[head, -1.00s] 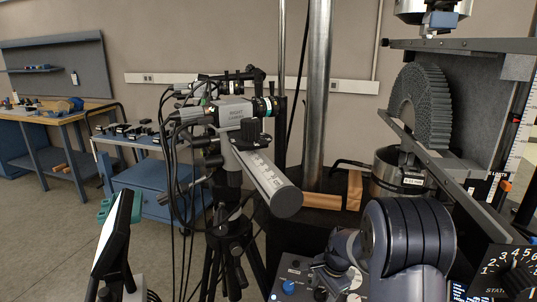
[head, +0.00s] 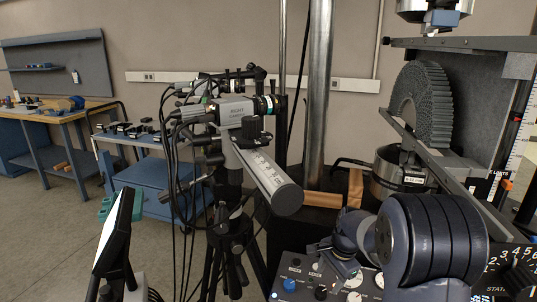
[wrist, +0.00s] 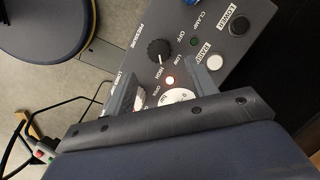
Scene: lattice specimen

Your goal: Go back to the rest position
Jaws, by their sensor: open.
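My gripper (wrist: 168,78) is open and empty in the wrist view. Its two grey fingers stand apart over a dark control panel (wrist: 120,58). A black pressure knob (wrist: 160,50), a white raise button (wrist: 214,62) and a small lit lamp (wrist: 170,80) show around the fingers. A white round dial lies partly hidden between the finger bases. In the head view my thick dark-blue arm bends above the same panel (head: 300,268), and its end partly hides the panel's far edge. Whether the fingers touch the panel cannot be told.
A grey camera (head: 236,110) on a black tripod (head: 228,250) stands left of the panel. The test frame with a ribbed grey lattice (head: 424,105) is at the right, above a metal cylinder (head: 385,175). A tilted screen (head: 114,235) is at the front left. Floor is free at the far left.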

